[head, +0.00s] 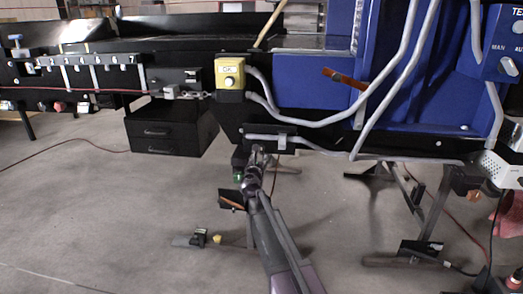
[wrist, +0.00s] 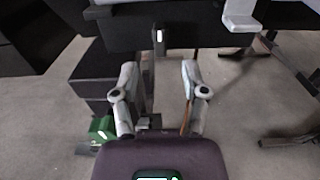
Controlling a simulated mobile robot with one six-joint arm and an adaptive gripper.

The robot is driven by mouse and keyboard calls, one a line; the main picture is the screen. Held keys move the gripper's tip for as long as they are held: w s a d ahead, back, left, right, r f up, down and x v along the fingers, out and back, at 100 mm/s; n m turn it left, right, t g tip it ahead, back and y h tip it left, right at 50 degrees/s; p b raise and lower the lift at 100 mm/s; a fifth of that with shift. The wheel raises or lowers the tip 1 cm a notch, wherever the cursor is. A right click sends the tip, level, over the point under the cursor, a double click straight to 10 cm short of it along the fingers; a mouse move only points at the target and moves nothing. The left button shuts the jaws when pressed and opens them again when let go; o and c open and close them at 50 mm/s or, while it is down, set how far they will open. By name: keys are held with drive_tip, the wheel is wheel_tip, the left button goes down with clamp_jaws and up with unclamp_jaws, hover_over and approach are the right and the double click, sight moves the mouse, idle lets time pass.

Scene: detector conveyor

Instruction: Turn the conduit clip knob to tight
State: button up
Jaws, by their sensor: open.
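A small dark part with a white mark (wrist: 159,38), which looks like the clip knob, shows at the edge of a black beam in the wrist view. It stands upright and lies ahead of my gripper (wrist: 159,68), roughly centred between the fingertips. My gripper is open, with nothing between its fingers. In the head view my gripper (head: 258,151) is just below the black beam, under a grey conduit (head: 266,138) with a light clip (head: 283,141). I cannot make out the knob there; my gripper may hide it. The knob's setting cannot be read.
A yellow button box (head: 230,74) sits above left of my gripper. A blue machine housing (head: 300,80) with bent grey conduits rises above right. A black drawer unit (head: 172,128) is at left. Dark support legs (head: 438,205) stand at right. The floor (head: 90,220) at left is largely clear.

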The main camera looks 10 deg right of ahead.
sight(261, 150)
drive_tip(key=x, duration=0.8)
drive_tip(key=shift+s, duration=0.1)
clamp_jaws()
